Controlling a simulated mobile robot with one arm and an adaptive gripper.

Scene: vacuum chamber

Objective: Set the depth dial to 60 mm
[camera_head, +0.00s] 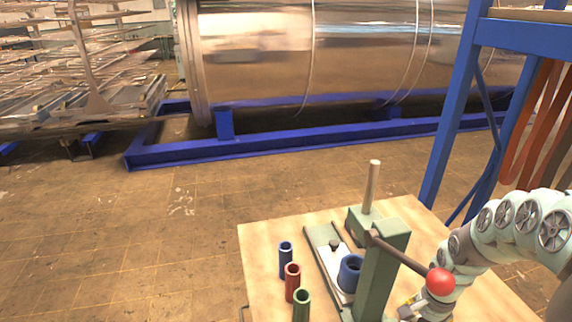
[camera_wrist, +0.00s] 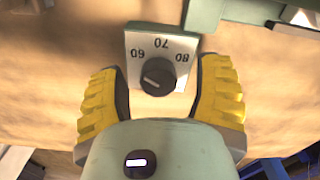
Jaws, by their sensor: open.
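In the wrist view, the depth dial is a round black knob (camera_wrist: 158,77) on a pale square plate (camera_wrist: 183,43) marked 60, 70 and 80. The 60 is at the left, the 70 at the top and the 80 at the right. A short white mark shows on the knob's lower left; I cannot read its setting surely. My gripper (camera_wrist: 161,74) is open, its yellow-backed fingers on either side of the knob with gaps visible. In the head view, the dial is not visible and my gripper (camera_head: 408,308) shows only in part, low beside the green press.
The green press (camera_head: 382,265) stands on a wooden table (camera_head: 270,238), with a red-ball lever (camera_head: 439,281) near my arm. Blue (camera_head: 286,260), red (camera_head: 292,283) and green (camera_head: 301,305) tubes stand at left.

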